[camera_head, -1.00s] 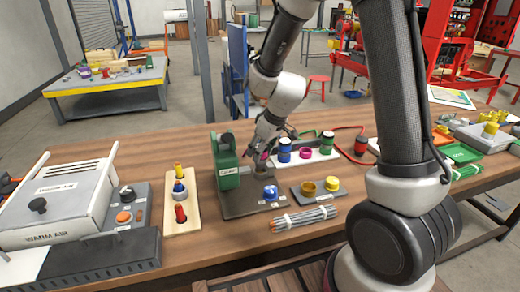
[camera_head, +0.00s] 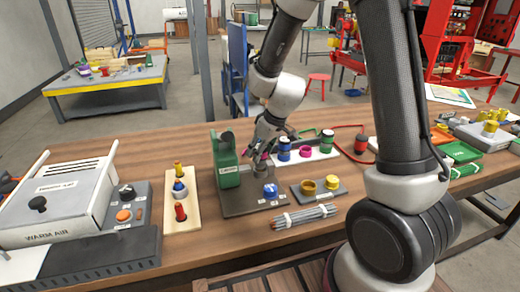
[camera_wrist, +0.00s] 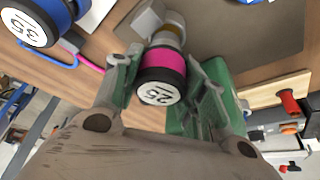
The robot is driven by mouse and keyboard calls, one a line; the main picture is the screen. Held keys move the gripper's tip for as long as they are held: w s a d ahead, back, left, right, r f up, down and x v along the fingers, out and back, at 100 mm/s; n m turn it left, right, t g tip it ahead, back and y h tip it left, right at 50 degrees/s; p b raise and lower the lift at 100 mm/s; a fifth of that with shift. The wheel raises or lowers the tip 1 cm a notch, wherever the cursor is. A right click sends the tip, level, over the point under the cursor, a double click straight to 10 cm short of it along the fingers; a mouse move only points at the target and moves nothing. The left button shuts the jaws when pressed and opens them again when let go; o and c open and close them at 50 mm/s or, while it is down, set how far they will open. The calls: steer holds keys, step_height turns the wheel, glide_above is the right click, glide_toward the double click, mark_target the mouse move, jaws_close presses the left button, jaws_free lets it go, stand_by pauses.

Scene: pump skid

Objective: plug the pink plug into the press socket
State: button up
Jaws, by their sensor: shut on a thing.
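The pink plug (camera_wrist: 165,68) has a black end cap with a label reading 25. My gripper (camera_wrist: 170,85) is shut on it, with one finger on each side. In the head view my gripper (camera_head: 262,158) is low beside the green press (camera_head: 227,162), above its dark base plate (camera_head: 236,205). The grey press socket (camera_head: 261,183) stands on that plate, under the gripper. In the wrist view a brass-coloured ring and grey block show just beyond the plug. I cannot tell whether the plug is touching the socket or inside it.
A white rack (camera_head: 318,154) with a blue plug (camera_head: 284,149), a green plug (camera_head: 327,141) and a pink ring (camera_head: 305,151) is close on the right.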

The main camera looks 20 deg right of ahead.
steer(key=shift+f, duration=1.35)
steer(key=o, duration=1.2)
steer(key=v, duration=1.2)
steer(key=shift+a, duration=0.1)
